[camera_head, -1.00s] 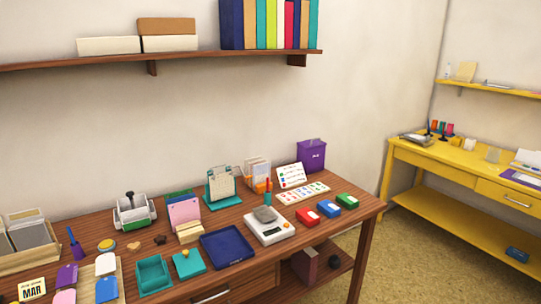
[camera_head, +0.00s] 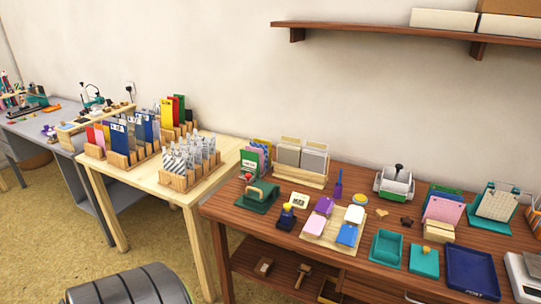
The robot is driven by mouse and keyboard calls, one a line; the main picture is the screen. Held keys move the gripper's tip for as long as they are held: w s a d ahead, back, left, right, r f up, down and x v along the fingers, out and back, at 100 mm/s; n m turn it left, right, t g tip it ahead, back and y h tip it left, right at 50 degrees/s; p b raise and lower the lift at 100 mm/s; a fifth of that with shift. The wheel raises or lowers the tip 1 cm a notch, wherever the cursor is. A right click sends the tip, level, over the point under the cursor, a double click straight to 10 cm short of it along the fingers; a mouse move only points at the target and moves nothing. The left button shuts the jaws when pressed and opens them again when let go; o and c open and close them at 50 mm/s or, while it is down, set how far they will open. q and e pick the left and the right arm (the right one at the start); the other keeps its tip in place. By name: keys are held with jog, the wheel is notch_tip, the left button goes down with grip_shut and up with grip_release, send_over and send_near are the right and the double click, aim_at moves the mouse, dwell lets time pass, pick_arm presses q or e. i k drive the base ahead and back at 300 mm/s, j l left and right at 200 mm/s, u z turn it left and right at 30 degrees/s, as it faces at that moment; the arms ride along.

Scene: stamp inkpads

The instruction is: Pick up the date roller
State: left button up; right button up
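I cannot tell for certain which item is the date roller. A small dark blue stamp-like item with a yellow top (camera_head: 287,215) stands near the left front of the brown wooden desk (camera_head: 240,217), close to a small calendar card (camera_head: 299,201). Left of it is a green device with a wooden handle and a red knob (camera_head: 258,195). A white and green device with a black knob (camera_head: 395,183) stands further back. Neither of my grippers is in view.
A wooden tray with colored pads (camera_head: 338,222), a teal tray (camera_head: 386,247) and a navy tray (camera_head: 472,272) lie on the desk. A pale table with card racks (camera_head: 215,152) stands to the left. Bare floor (camera_head: 50,225) lies at lower left.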

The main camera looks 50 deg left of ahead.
aim_at(286, 219)
jog(key=u, duration=1.55)
